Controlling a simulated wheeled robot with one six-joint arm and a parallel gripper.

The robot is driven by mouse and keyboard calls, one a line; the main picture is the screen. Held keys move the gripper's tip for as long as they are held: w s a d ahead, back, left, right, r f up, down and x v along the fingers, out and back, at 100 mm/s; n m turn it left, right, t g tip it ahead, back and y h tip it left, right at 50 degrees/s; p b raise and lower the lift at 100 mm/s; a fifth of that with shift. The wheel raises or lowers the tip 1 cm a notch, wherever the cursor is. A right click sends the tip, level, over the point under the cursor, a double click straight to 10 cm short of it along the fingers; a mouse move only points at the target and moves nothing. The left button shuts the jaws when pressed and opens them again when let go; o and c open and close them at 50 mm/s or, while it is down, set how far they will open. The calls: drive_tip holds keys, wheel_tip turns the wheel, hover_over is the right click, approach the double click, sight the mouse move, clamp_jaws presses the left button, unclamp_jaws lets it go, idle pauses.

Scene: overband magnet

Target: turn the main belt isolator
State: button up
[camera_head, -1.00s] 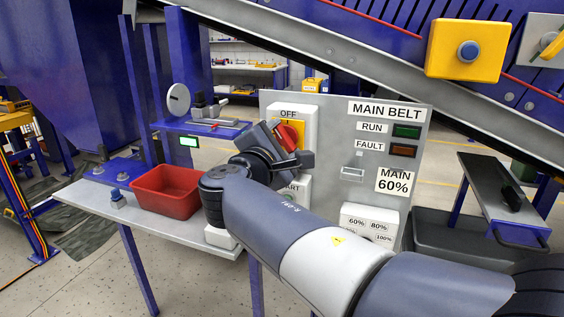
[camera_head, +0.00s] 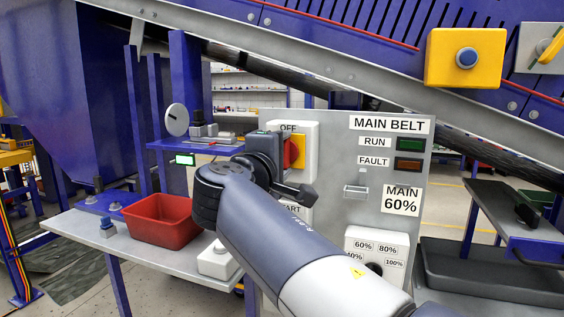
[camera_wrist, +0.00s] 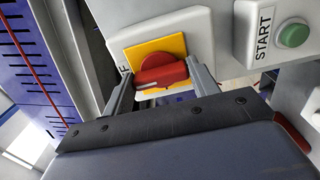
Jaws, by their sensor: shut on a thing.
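The main belt isolator (camera_head: 298,151) is a red rotary handle on a yellow plate, set on a light box under an OFF label on the grey MAIN BELT panel. In the wrist view the red handle (camera_wrist: 160,75) sits between the two fingers of my gripper (camera_wrist: 158,82), in front of the yellow plate (camera_wrist: 133,56). My gripper is shut on the handle. In the head view my gripper (camera_head: 283,150) is partly hidden by my own arm. The lower part of the isolator box is hidden behind my arm.
A green START button (camera_wrist: 293,35) is beside the isolator. The panel (camera_head: 340,130) carries RUN and FAULT lamps, a small lever (camera_head: 357,188) and a speed selector (camera_head: 376,252). A red bin (camera_head: 160,220) stands on the bench at left. A yellow box with a blue button (camera_head: 466,57) is upper right.

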idle(0.4)
drive_tip(key=o, duration=1)
drive_tip(key=v, duration=1)
drive_tip(key=shift+s+a, duration=0.15)
drive_tip(key=shift+s, duration=0.25)
drive_tip(key=x, duration=1.1)
drive_tip(key=shift+s, duration=0.15)
